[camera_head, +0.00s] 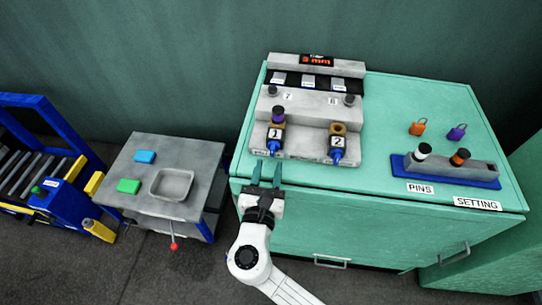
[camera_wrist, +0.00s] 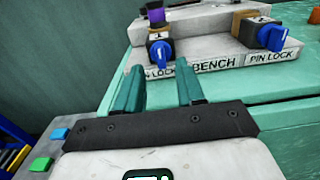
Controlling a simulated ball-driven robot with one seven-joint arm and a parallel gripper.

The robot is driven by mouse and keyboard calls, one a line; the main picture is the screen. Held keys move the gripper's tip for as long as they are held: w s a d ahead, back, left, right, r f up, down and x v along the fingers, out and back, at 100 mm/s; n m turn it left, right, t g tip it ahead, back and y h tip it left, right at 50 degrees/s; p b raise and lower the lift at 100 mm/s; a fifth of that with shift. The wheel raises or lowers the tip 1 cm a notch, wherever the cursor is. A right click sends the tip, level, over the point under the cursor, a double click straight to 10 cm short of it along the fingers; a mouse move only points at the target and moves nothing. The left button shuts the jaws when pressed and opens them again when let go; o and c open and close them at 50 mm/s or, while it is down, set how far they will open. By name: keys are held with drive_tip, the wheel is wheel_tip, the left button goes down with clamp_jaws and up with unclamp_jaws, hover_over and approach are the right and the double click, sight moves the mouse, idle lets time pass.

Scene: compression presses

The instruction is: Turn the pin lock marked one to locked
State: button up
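The pin lock marked one (camera_head: 275,133) is on the front left of the grey bench on the green cabinet. Its blue knob (camera_head: 273,147) faces front, and a purple and black pin (camera_head: 278,114) stands upright in its top. In the wrist view, the knob (camera_wrist: 160,54) has its handle roughly upright. The pin lock marked two (camera_head: 338,142), with a blue knob and an open brass top, is to its right. My gripper (camera_head: 267,170) has two teal fingers apart with nothing between them. In the wrist view, my gripper (camera_wrist: 158,88) points toward knob one, short of touching it.
A grey side table (camera_head: 140,172) with a tray (camera_head: 172,184) stands left. The cabinet's front edge lies under my gripper.

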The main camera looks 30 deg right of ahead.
sight(272, 153)
drive_tip(key=shift+x, duration=2.05)
clamp_jaws()
